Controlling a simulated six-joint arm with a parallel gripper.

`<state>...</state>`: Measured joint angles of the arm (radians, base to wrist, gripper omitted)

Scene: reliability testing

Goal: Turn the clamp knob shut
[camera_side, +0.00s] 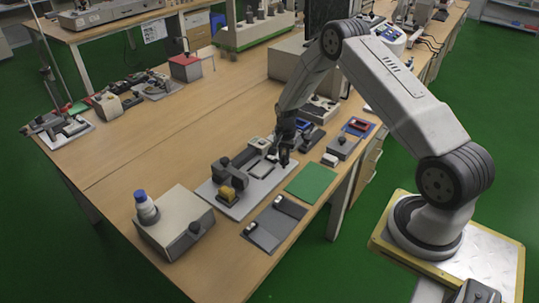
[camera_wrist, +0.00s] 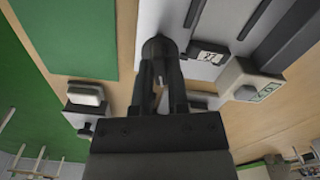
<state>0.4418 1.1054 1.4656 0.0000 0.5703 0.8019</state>
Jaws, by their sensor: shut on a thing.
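The dark, rounded clamp knob (camera_wrist: 158,46) sits between the two fingertips in the wrist view. My gripper (camera_wrist: 160,62) is shut on it, one finger on each side. In the side view my gripper (camera_side: 284,152) points down at the far right end of the light grey base plate (camera_side: 250,203). There the knob is too small and too covered by the fingers to tell its turn angle. The dark clamp fixture (camera_side: 229,174) stands on the plate, with a yellow-brown block (camera_side: 227,193) at its near end.
A green mat (camera_side: 311,183) lies right of the plate, and a grey tray (camera_side: 273,226) lies in front. Small devices (camera_side: 342,147) crowd the right edge. The table middle is clear.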

